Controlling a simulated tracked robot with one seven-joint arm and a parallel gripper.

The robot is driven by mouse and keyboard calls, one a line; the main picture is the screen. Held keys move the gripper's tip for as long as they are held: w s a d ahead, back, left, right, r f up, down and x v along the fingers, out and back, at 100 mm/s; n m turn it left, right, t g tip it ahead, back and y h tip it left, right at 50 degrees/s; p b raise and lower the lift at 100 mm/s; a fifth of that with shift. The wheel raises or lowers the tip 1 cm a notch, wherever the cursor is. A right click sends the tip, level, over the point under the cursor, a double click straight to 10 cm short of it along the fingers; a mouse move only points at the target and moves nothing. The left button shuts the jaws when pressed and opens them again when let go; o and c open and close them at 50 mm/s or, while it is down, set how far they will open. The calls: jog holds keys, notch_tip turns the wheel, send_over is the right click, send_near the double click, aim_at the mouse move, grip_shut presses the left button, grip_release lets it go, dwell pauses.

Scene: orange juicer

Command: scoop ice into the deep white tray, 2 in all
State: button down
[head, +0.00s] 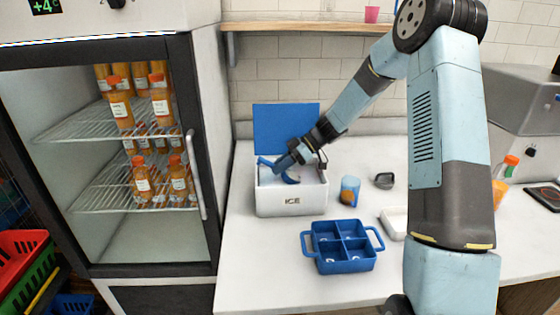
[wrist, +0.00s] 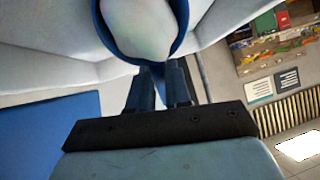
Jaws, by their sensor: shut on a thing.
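The white ice box (head: 291,203), marked ICE, stands on the counter with its blue lid (head: 286,128) raised. My gripper (head: 296,156) is over the open box, shut on a blue scoop (head: 268,163) that is low inside the opening. In the wrist view my fingers (wrist: 160,88) hold the scoop (wrist: 184,14), and a whitish lump of ice (wrist: 140,28) shows within its blue rim. The box's pale walls surround it there. A white tray (head: 392,223) sits on the counter at the right, partly hidden by my arm; its inside is mostly hidden.
A blue four-compartment carrier (head: 343,247) stands in front of the box. A blue cup (head: 350,188) with something orange and a small grey vessel (head: 384,181) stand right of the box. The fridge (head: 130,150) with juice bottles is at the left. My arm spans the right side.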

jog(key=shift+s+f, duration=0.2)
jog(key=shift+f, duration=0.35)
jog(key=shift+s+a+f, duration=0.1)
jog(key=shift+a, duration=0.05)
jog(key=shift+w+a+f+h, duration=0.15)
jog(key=shift+w+a+h, duration=0.05)
jog(key=shift+h, duration=0.6)
jog(key=shift+a+r+h, duration=0.3)
jog(key=shift+a+h, duration=0.05)
jog(key=shift+h, duration=0.45)
jog(key=shift+w+a+r+m+h, duration=0.15)
jog(key=shift+r+h, duration=0.3)
jog(key=shift+r, duration=0.85)
jog(key=shift+s+a+r+m+h, duration=0.1)
jog(key=shift+r+h, duration=0.3)
jog(key=shift+r, duration=0.9)
jog(key=shift+w+a+r+m+h, duration=0.15)
jog(key=shift+r+h, duration=0.3)
jog(key=shift+r, duration=0.85)
jog(key=shift+s+d, duration=0.1)
